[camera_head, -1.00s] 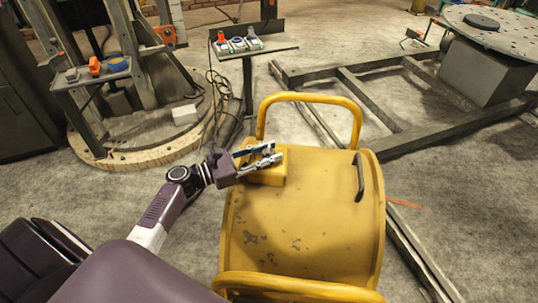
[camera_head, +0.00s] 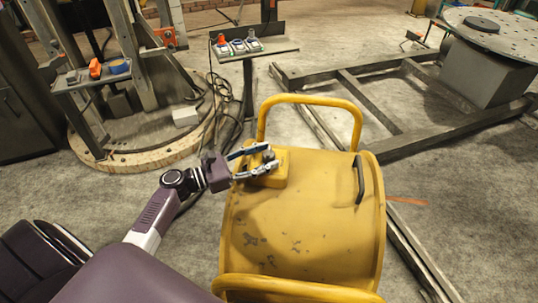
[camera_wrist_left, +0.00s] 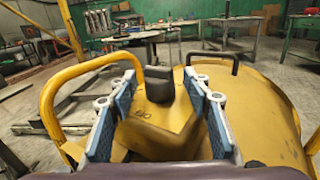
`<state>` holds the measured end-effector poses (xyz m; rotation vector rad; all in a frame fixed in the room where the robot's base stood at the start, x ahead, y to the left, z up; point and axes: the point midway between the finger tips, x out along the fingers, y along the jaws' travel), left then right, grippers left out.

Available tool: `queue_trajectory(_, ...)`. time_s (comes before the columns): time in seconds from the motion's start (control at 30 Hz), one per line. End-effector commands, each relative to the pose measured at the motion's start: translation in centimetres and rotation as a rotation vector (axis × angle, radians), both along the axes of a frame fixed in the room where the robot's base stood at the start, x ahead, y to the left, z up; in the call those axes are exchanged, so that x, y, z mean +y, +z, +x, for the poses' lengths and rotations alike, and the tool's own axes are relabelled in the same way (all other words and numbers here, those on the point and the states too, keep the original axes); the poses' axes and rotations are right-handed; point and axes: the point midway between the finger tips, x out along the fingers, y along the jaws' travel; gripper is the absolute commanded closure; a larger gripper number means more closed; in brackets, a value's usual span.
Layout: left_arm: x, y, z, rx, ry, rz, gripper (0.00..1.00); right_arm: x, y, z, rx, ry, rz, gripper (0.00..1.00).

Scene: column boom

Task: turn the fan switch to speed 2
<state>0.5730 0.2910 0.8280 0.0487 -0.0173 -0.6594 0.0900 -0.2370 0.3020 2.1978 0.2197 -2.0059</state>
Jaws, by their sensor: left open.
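The yellow drum fan (camera_head: 300,220) stands on the floor in the lower middle of the head view. A yellow switch box (camera_head: 279,179) sits on its upper left side. The dark switch knob (camera_wrist_left: 158,83) stands up from the box in the wrist view; in the head view it is small and partly covered by the fingers. My left gripper (camera_head: 270,157) is open, its fingers on either side of the knob, with gaps visible in the wrist view (camera_wrist_left: 160,86). Speed marks on the box are too small to read. My right gripper is not in view.
A yellow tube handle (camera_head: 312,98) rises behind the box, and a black handle (camera_head: 360,178) is on the drum's right. A small stand (camera_head: 250,55) with colored plugs is behind. A grey metal frame (camera_head: 385,115) lies on the floor at right.

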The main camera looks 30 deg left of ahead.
Motion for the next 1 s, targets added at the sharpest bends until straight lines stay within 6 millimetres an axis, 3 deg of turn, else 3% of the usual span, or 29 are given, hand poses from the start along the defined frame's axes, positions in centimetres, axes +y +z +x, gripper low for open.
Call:
queue_trajectory(0.3,4.2,-0.2,-5.4,0.004,0.002,0.002,0.55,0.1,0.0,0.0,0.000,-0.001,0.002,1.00)
queue_trajectory(0.5,5.9,-0.1,-7.6,0.003,0.000,0.002,0.55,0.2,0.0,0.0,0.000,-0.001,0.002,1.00)
queue_trajectory(1.0,6.4,-0.1,-8.2,0.002,0.000,0.003,0.55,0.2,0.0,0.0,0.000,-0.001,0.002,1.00)
